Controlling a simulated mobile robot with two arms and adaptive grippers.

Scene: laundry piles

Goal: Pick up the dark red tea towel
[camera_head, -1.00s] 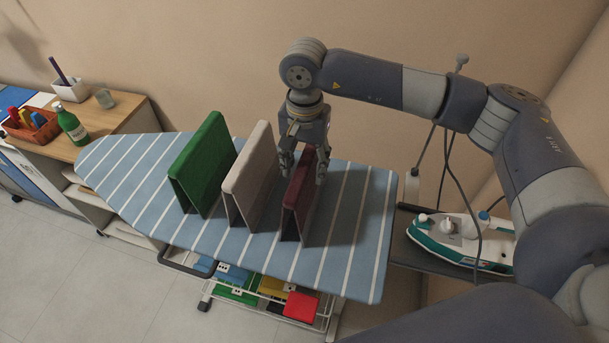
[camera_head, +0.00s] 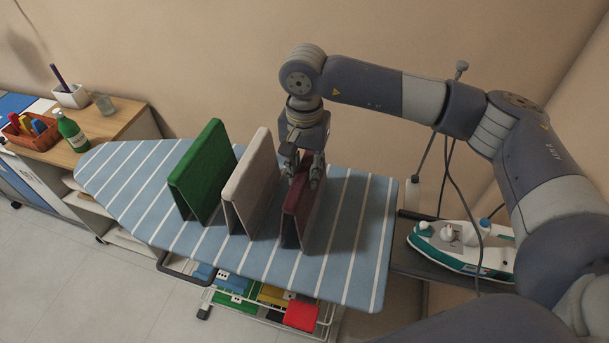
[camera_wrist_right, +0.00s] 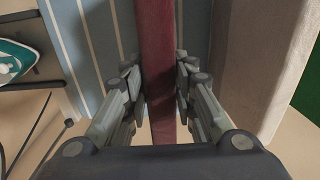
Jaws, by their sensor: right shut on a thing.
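The dark red tea towel (camera_head: 297,220) stands folded like a tent on the striped ironing board (camera_head: 345,250), rightmost of three folded cloths. My right gripper (camera_head: 303,183) is over its top ridge, fingers on either side. In the right wrist view the towel (camera_wrist_right: 157,60) runs between the two fingers of the gripper (camera_wrist_right: 160,92), which are shut on it. The towel's lower edges still appear to be at the board. My left gripper is not in view.
A beige folded cloth (camera_head: 250,185) stands close to the left of the towel, and a green one (camera_head: 203,172) beyond it. An iron (camera_head: 462,245) rests on a shelf at the right. The board's right end is clear.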

